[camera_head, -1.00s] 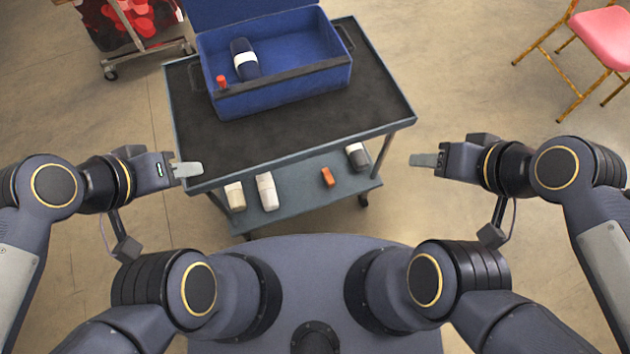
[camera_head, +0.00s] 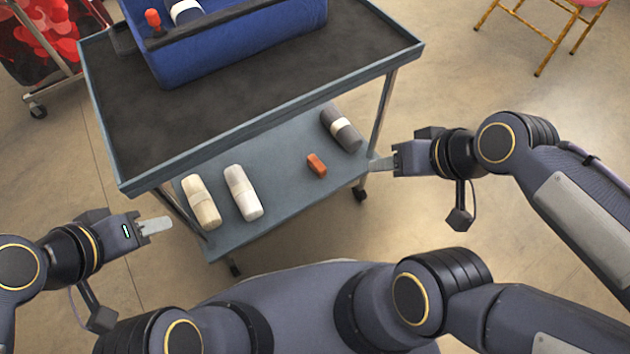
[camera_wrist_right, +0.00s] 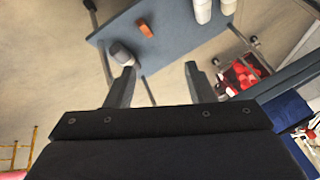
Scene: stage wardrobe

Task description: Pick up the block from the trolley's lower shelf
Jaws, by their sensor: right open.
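The small orange block (camera_head: 316,165) lies on the lower shelf (camera_head: 275,195) of the trolley, towards its right part. It also shows in the right wrist view (camera_wrist_right: 146,28), beyond my fingers. My right gripper (camera_head: 380,164) is open and empty, to the right of the block and apart from it, by the shelf's right end. In the right wrist view its two fingers (camera_wrist_right: 158,72) stand apart with nothing between them. My left gripper (camera_head: 155,226) is left of the trolley, away from the block; its finger gap is hidden from this angle.
A dark grey roll with a pale band (camera_head: 341,130) lies on the shelf just beyond the block. A cream roll (camera_head: 201,202) and a white roll (camera_head: 243,193) lie further left. The trolley's top (camera_head: 250,75) overhangs the shelf and carries a blue box (camera_head: 240,42).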

